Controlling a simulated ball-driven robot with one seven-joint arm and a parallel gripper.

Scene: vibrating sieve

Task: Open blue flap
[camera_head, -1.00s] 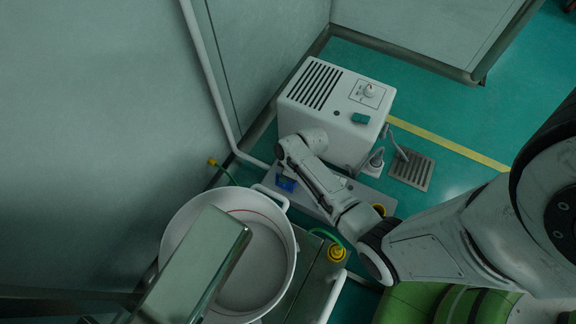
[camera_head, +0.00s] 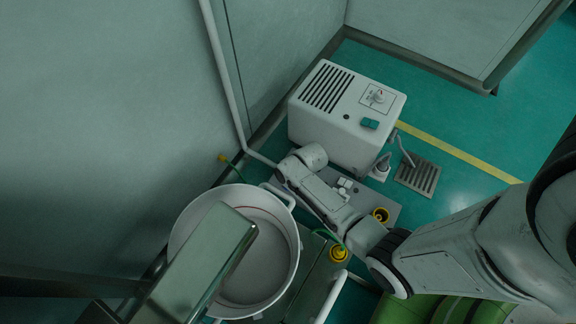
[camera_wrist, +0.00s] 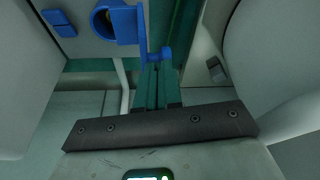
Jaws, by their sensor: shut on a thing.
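The blue flap (camera_wrist: 127,24) shows at the top of the wrist view, as a flat blue plate beside a round blue ring with a dark opening. A short blue bar (camera_wrist: 159,55) sticks out from it to the right. My gripper (camera_wrist: 158,68) has its two teal fingers close together at this bar and is shut on it. In the head view my wrist covers the flap and the fingers, so neither can be made out there.
A white box with a vented top (camera_head: 345,112) stands behind my wrist. A round white sieve pan (camera_head: 284,259) is at the lower left, partly under a metal chute (camera_head: 205,262).

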